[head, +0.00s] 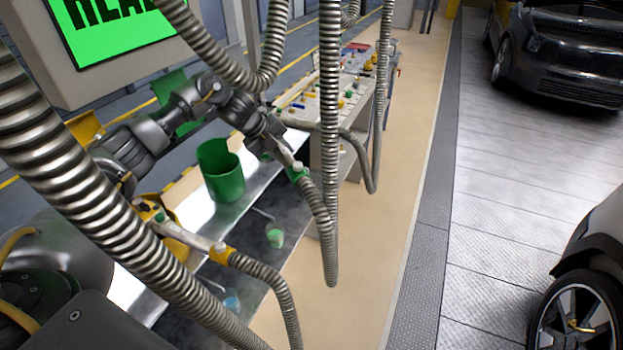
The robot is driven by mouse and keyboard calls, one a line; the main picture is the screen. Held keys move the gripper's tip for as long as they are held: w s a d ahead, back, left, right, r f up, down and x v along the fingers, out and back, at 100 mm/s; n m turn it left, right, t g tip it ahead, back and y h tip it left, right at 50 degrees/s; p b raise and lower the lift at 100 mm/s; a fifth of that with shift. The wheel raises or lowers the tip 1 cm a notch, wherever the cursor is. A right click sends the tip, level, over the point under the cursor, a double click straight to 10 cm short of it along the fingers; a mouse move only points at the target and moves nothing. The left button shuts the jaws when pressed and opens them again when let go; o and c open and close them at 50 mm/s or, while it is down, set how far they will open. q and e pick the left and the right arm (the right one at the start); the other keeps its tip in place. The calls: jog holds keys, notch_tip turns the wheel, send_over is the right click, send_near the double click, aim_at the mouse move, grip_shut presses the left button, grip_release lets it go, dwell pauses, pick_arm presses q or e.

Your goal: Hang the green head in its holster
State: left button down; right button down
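The green head (285,155) is a pale handle with a green collar, and a ribbed metal hose runs down from it. My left gripper (268,143) is at its upper end, seemingly closed around it, and holds it tilted in the air. The fingertips are partly hidden. An open green cup-shaped holster (221,173) stands on the bench just left of and below the gripper; the head is apart from it. A yellow-collared head (196,240) rests at a yellow holster (172,238) nearer to me. My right gripper is not in view.
Several ribbed metal hoses (330,120) hang across the view, close to the arm. A screen with green display (115,25) is at upper left. A cluttered work table (335,95) stands behind. Cars (570,50) are at right; the tan floor (375,240) is clear.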

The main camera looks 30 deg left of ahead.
pick_arm(q)
jog(key=a+n+t+y+b, duration=0.1)
jog(key=a+n+y+b, duration=0.1)
jog(key=a+n+y, duration=0.2)
jog(key=a+n, duration=0.3)
jog(key=a, duration=0.5)
jog(key=shift+a+f+n, duration=0.25)
jog(key=shift+a+n, duration=0.05)
jog(key=shift+a, duration=0.05)
jog(key=shift+d, duration=0.1)
notch_tip(320, 180, down, 6)
jog(key=b, duration=0.2)
jog(key=shift+s+d+r+b, duration=0.1)
jog(key=shift+d+r+b, duration=0.1)
jog(key=shift+b, duration=0.15)
jog(key=shift+p, duration=0.85)
dwell(1.5)
jog(key=shift+f+b, duration=1)
jog(key=shift+f, duration=0.9)
dwell(0.5)
